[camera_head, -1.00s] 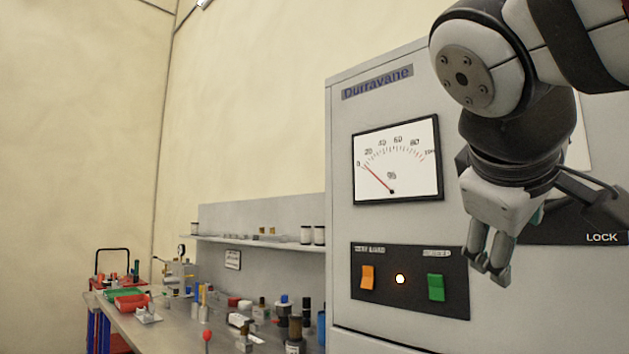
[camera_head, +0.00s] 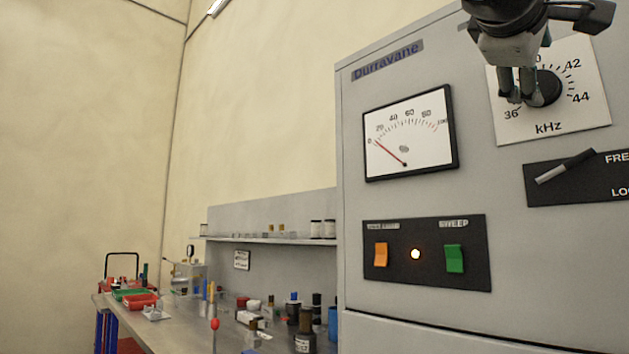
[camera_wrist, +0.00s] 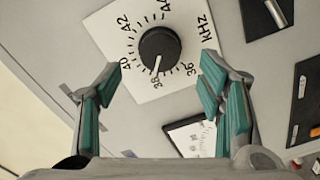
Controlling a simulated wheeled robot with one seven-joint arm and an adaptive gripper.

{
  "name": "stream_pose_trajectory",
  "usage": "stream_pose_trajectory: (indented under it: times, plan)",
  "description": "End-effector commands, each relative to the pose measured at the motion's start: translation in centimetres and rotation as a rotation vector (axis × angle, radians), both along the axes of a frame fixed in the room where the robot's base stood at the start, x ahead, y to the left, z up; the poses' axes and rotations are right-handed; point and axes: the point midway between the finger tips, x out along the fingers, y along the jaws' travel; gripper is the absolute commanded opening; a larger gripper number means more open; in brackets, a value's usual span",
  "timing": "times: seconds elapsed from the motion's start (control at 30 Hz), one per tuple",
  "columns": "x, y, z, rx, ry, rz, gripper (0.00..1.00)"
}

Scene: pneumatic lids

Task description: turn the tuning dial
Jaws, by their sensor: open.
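The tuning dial (camera_head: 547,88) is a round black knob on a white square kHz plate (camera_head: 580,112), high on the grey cabinet. In the wrist view the dial (camera_wrist: 160,48) shows whole, and its white pointer line points close to 38. My gripper (camera_head: 521,100) is open and empty in front of the dial's left part in the head view, hiding some of the scale. In the wrist view my gripper (camera_wrist: 160,82) has its teal-padded fingers spread to either side below the dial. I see no finger touching the dial there.
A percent meter (camera_head: 410,135) has its needle near 0. Below it, a switch panel (camera_head: 428,272) has an orange switch, a lit lamp and a green switch. A lever (camera_head: 566,166) on a black plate sits below the dial. A cluttered bench (camera_head: 180,325) stands left.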

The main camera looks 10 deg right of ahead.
Motion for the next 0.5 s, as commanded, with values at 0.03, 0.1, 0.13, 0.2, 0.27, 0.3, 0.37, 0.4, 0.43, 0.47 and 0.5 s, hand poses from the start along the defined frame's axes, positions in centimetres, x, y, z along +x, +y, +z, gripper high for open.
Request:
stream_pose_trajectory:
  times: [0.03, 0.1, 0.13, 0.2, 0.27, 0.3, 0.37, 0.4, 0.43, 0.47, 0.5]
  plan:
    - [0.7, -0.9, -0.1, 0.001, 0.002, -0.001, 0.62]
    - [1.5, -1.9, -0.1, 0.001, 0.002, -0.001, 0.62]
    - [1.8, -2.3, -0.1, 0.0, 0.002, 0.0, 0.62]
    - [2.4, -3.1, -0.1, 0.0, 0.002, 0.0, 0.62]
    - [2.8, -3.6, -0.1, 0.0, 0.002, 0.0, 0.62]
    - [3.1, -4.0, -0.1, 0.0, 0.002, 0.0, 0.62]
    - [3.4, -4.3, 0.0, 0.001, 0.001, 0.0, 0.62]
    - [3.5, -4.5, 0.0, 0.0, 0.0, 0.0, 0.62]
    - [3.6, -4.6, 0.0, 0.0, 0.0, 0.0, 0.62]
    - [3.6, -4.7, 0.0, 0.0, 0.0, 0.0, 0.62]
    - [3.7, -4.7, 0.0, 0.0, 0.0, 0.0, 0.62]
